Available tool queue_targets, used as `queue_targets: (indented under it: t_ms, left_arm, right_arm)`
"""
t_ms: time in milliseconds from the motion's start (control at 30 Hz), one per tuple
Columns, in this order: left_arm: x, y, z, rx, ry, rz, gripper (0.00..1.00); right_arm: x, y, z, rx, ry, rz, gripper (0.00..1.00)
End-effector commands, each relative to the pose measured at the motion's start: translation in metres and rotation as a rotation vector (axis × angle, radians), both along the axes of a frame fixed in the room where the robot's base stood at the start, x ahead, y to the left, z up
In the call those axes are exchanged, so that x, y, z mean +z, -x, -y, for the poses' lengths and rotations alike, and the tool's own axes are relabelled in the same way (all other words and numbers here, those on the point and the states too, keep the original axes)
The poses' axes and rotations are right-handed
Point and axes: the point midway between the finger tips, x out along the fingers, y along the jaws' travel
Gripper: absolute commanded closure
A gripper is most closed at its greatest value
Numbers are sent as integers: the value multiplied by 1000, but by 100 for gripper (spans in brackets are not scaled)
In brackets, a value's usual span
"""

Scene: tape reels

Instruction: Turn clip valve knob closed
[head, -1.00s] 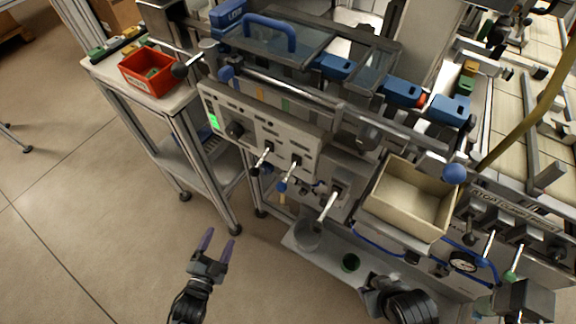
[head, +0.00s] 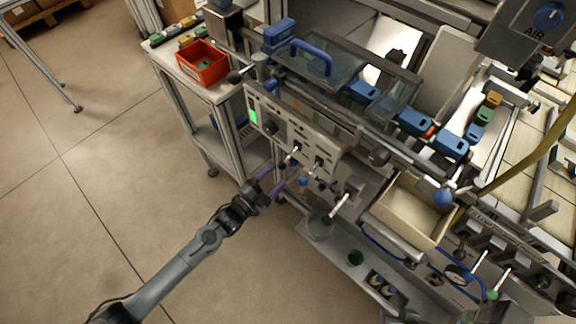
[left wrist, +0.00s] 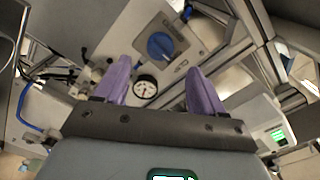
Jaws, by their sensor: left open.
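My left gripper (head: 278,177) is open and empty, its two purple fingers pointing up toward the front of the grey control panel (head: 318,150). In the left wrist view the open fingers (left wrist: 160,70) point toward a light plate bearing a round blue knob (left wrist: 160,46). The knob shows beyond the fingertips, and they appear apart from it. I cannot read its label or tell whether it is the clip valve knob. A small blue part (head: 303,183) hangs below the panel near the fingers in the head view. My right gripper is not seen.
A round gauge (left wrist: 145,87) shows between the fingers. Metal levers (head: 339,206) stick out below the panel, right of the gripper. A beige bin (head: 407,215) is further right, and a red bin (head: 203,64) sits on the left cart.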

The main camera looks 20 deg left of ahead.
Motion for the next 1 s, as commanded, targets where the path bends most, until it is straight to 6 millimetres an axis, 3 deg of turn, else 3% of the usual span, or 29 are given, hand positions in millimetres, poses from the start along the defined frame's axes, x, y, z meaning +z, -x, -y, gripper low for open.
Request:
queue_targets:
  t_ms: [200, 400, 867, 1000]
  left_arm:
    - [-1, -34, 14, -1, 3, 2, 31]
    - [-1, -55, 22, 0, 1, 0, 31]
    - [0, -63, 25, 0, 1, 0, 31]
    - [0, -63, 25, 0, 1, 0, 51]
  right_arm:
    - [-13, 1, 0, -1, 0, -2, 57]
    - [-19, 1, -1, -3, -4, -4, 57]
    - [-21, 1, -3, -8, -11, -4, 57]
    - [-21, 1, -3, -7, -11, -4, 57]
